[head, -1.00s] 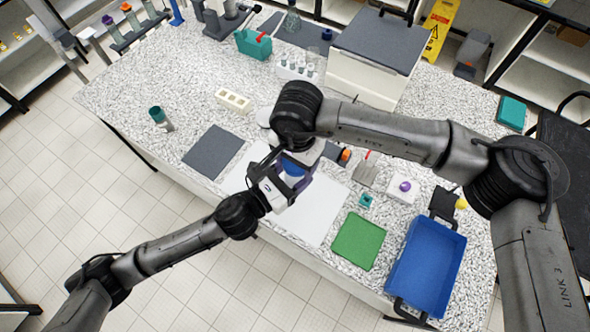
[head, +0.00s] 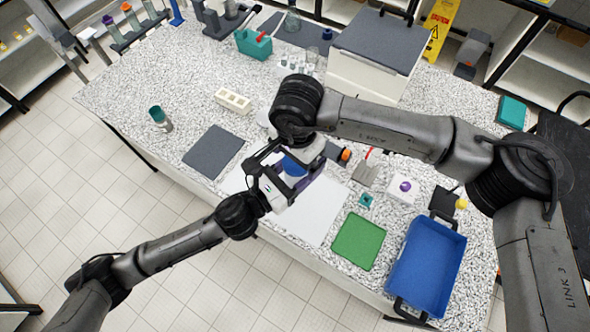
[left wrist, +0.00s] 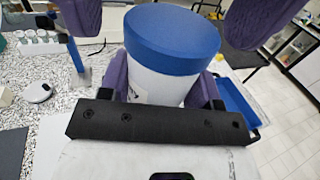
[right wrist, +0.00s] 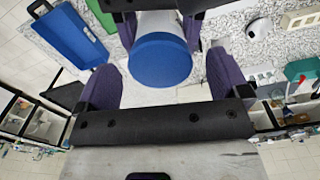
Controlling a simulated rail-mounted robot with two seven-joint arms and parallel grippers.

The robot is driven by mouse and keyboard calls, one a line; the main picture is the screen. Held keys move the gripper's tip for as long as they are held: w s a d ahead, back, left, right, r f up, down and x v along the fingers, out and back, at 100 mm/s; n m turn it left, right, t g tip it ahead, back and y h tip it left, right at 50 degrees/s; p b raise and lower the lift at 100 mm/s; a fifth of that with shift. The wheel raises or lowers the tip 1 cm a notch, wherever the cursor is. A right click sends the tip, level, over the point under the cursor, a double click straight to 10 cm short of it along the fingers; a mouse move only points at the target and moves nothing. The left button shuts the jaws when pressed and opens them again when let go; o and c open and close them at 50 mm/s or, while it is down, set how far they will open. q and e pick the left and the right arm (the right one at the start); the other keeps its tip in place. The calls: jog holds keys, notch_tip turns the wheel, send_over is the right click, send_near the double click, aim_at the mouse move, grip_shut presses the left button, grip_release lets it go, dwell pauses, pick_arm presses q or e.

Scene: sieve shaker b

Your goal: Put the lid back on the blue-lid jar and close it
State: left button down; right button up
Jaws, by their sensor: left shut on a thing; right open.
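The blue lid (head: 293,167) sits on top of the white jar body (left wrist: 157,87), with no gap that I can see. The lid also shows large in the left wrist view (left wrist: 172,40) and the right wrist view (right wrist: 160,60). My left gripper (left wrist: 160,92) is shut on the jar body below the lid and holds the jar above the table. My right gripper (right wrist: 163,84) is open, its purple fingers spread on either side of the lid and apart from it. Whether the lid is fully tightened cannot be seen.
A white sheet (head: 318,211) lies on the speckled table below the grippers. A green tray (head: 358,242) and a blue bin (head: 427,265) are to the right. A dark mat (head: 213,152) is to the left. A white box (head: 374,58) stands behind.

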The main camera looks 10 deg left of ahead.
notch_tip(320, 180, up, 11)
jog(key=shift+f, duration=0.15)
dwell(0.5)
